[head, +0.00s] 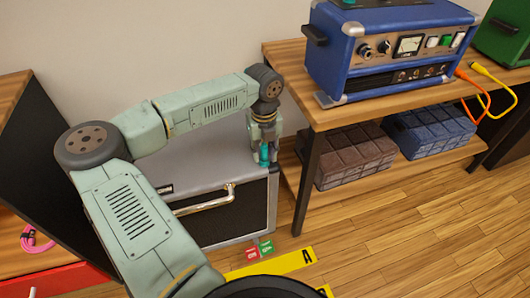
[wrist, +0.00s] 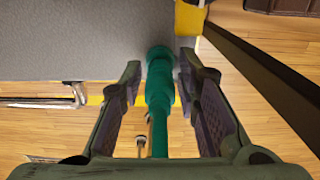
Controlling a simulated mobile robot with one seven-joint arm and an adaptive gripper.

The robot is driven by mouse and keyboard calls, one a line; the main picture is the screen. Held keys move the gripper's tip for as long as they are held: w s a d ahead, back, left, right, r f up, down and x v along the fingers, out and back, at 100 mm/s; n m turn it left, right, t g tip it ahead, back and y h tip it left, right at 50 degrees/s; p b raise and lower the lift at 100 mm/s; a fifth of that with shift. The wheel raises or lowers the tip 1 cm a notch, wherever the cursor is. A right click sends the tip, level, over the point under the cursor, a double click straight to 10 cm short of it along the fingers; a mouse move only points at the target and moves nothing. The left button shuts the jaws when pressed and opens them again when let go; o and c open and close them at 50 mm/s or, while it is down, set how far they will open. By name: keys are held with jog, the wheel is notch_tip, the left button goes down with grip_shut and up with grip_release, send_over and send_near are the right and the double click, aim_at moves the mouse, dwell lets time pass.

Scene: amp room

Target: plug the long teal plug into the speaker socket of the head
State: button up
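The teal plug (wrist: 160,85) lies lengthwise between the fingers of my gripper (wrist: 160,65) in the wrist view, its thinner part running toward the palm. Narrow gaps show between it and both fingers, so the fingers look open around it. In the head view my gripper (head: 264,150) points down at the right end of a grey case, with a bit of the teal plug (head: 264,155) showing; contact with the case top is unclear. The blue amp head (head: 385,55) stands on the bench at right, with a row of front jacks (head: 420,73); the speaker socket's label is unreadable.
The grey case (head: 205,165) has a metal handle (head: 205,200). The wooden bench (head: 340,115) has brown (head: 345,155) and blue (head: 430,130) blocks on its lower shelf. Orange (head: 475,88) and yellow (head: 492,76) cables hang at the amp's right. A green box (head: 505,35) stands beyond.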

grip_shut()
jog(key=shift+r, duration=0.1)
dwell(0.5)
jog(key=shift+r+p, duration=1.45)
jog(key=shift+r, duration=1.5)
jog(key=shift+s+f, duration=0.1)
